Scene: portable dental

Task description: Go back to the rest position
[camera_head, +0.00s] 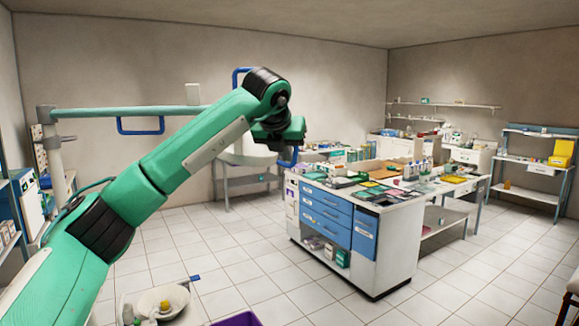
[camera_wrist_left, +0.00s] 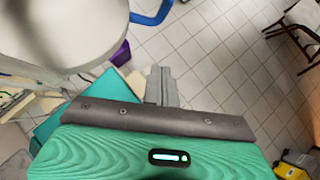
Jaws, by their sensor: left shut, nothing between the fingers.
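My left arm, green with black joints, rises from the lower left in the head view, and its far end (camera_head: 280,130) bends down in front of the back wall. The fingers there are not clearly visible. In the left wrist view the left gripper (camera_wrist_left: 162,88) shows its grey fingers together, with nothing between them, above the tiled floor. My right gripper is in neither view.
A white counter with blue drawers (camera_head: 325,208) stands right of the arm, crowded with small items. A shelf unit (camera_head: 535,165) stands at the far right. A white bowl (camera_head: 160,302) is at the bottom left. Tiled floor (camera_head: 240,270) lies open between.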

